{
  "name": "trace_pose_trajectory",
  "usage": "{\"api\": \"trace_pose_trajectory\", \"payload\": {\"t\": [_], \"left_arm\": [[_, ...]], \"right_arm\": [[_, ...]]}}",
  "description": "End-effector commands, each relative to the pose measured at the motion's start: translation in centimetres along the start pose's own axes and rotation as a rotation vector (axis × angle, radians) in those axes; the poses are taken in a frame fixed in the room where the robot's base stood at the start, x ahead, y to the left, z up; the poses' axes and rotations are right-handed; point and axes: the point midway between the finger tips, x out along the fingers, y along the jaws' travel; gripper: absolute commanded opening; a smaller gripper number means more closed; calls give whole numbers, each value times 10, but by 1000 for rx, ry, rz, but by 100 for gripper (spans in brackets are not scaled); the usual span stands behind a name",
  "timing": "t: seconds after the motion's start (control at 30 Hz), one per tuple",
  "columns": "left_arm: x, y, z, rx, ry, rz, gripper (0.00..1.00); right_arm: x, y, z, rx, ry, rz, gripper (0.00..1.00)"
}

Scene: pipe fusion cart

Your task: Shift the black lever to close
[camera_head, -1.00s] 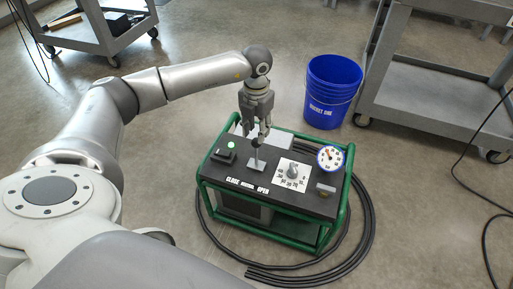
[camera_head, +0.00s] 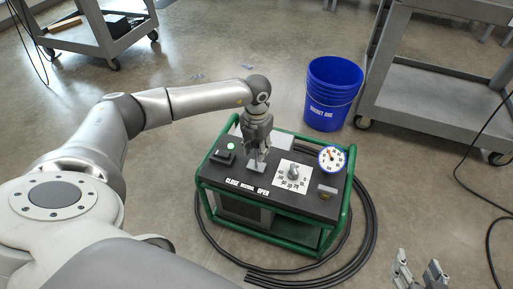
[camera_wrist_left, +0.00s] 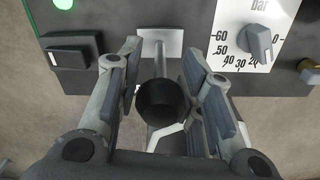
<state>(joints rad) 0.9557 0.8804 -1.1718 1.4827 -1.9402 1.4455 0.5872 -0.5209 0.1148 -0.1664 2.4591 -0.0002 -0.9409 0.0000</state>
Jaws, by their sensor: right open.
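The black lever's round knob (camera_wrist_left: 162,101) sits between the fingers of my left gripper (camera_wrist_left: 165,85) in the left wrist view. The fingers are spread on either side of it, with a narrow gap showing. In the head view my left gripper (camera_head: 257,155) is down over the lever and hides its knob; the lever's grey base plate (camera_head: 256,167) shows below. The lever stands on the dark panel (camera_head: 222,176), behind the labels CLOSE, NEUTRAL and OPEN (camera_head: 246,187), with CLOSE on the left. My right gripper (camera_head: 420,274) is open and empty at the lower right.
A green frame (camera_head: 340,215) surrounds the unit. A blue bucket (camera_head: 333,95) stands behind it; black hose (camera_head: 372,215) loops on the floor.

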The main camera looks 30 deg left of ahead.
Motion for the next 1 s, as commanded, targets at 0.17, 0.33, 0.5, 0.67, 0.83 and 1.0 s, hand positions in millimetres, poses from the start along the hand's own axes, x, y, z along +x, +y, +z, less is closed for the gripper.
{"api": "trace_pose_trajectory", "payload": {"t": [0.17, 0.33, 0.5, 0.67, 0.83, 1.0], "left_arm": [[0, 0, 0, 0, 0, 0, 14], [0, 0, 0, 0, 0, -1, 0], [-1, 0, 0, 0, -1, -1, 0], [-3, 0, 1, 0, -4, -2, 0], [-4, 0, 2, -1, -6, -4, 0], [-3, 10, 0, -7, -18, -82, 0]], "right_arm": [[0, 0, 0, 0, -1, 0, 52], [0, 0, 0, 0, -2, 1, 52], [0, 0, 0, 0, -3, 1, 52], [0, 0, 0, 0, -3, 1, 52], [0, 0, 0, 0, -3, 1, 52], [-1, 0, 1, 0, -7, 1, 52]]}}
